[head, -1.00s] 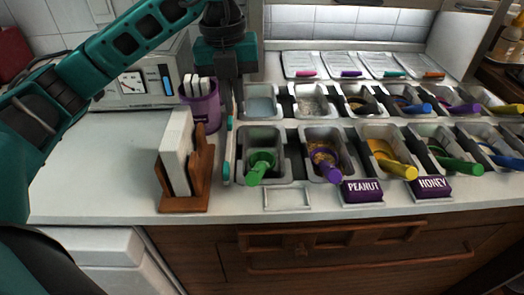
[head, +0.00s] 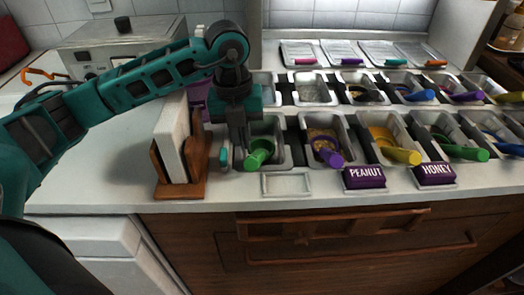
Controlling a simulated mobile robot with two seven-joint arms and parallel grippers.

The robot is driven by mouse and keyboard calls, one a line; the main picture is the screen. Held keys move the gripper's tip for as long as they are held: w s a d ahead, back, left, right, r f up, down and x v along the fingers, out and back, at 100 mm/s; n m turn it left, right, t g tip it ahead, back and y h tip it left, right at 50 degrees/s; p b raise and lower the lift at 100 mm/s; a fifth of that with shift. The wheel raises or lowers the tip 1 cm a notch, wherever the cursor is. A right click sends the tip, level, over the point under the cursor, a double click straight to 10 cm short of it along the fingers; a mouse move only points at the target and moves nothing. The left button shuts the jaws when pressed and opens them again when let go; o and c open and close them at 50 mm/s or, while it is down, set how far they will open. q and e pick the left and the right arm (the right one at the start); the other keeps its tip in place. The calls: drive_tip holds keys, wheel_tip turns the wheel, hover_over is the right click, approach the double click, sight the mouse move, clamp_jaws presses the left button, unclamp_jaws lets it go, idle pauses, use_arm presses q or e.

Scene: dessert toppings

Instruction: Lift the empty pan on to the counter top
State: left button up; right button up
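The front-left metal pan (head: 270,127) sits in the topping rail; its inside looks bare apart from a green scoop (head: 260,153). My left gripper (head: 241,153) points down at the left edge of this pan. Its dark fingers overlap the pan's left rim, and I cannot tell whether they touch it or how far apart they are. The back-left pan (head: 263,85) looks empty too and is partly hidden behind my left wrist. The white counter top (head: 95,185) is bare on the left. My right gripper is not in view.
A wooden holder (head: 181,190) with a white block stands close left of my gripper. A purple cup behind is mostly hidden. Filled pans with scoops run right. An empty label frame (head: 287,184) and PEANUT (head: 365,177) and HONEY (head: 435,174) labels line the front.

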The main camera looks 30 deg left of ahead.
use_arm(q)
clamp_jaws()
drive_tip(key=shift+f, duration=0.1)
idle(1.2)
idle(0.4)
